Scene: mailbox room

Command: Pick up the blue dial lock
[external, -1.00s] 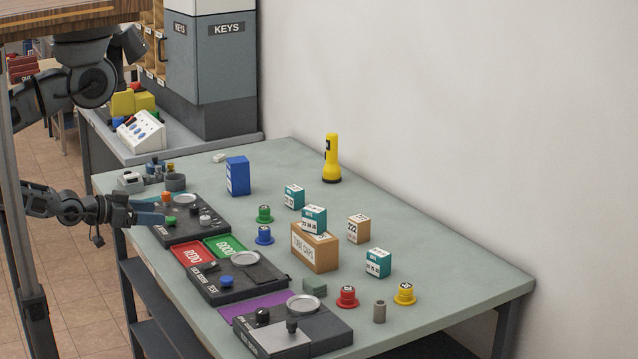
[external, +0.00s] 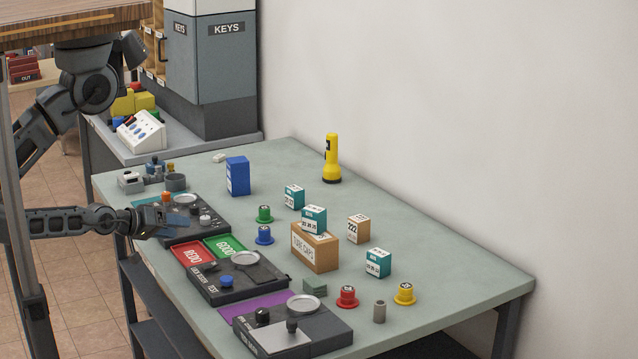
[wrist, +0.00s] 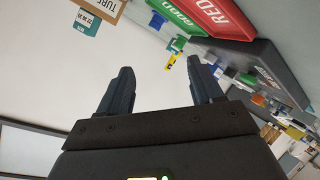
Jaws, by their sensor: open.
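The blue dial lock (external: 264,235) stands on the table just right of the green GOOD tray (external: 226,246). It is a short round piece with a wider base. A green one (external: 265,214) of like shape stands just behind it. My gripper (external: 172,219) is over the black station at the table's left edge, well left of the blue dial lock and apart from it. The wrist view shows my gripper (wrist: 160,72) open, with nothing between its fingers.
The red REDO tray (external: 192,256) lies beside the GOOD tray. A cardboard box (external: 315,252) with a teal block on top stands right of the lock. A blue box (external: 237,176) and yellow flashlight (external: 332,158) stand farther back. Red (external: 347,297) and yellow (external: 405,293) dial pieces stand at front right.

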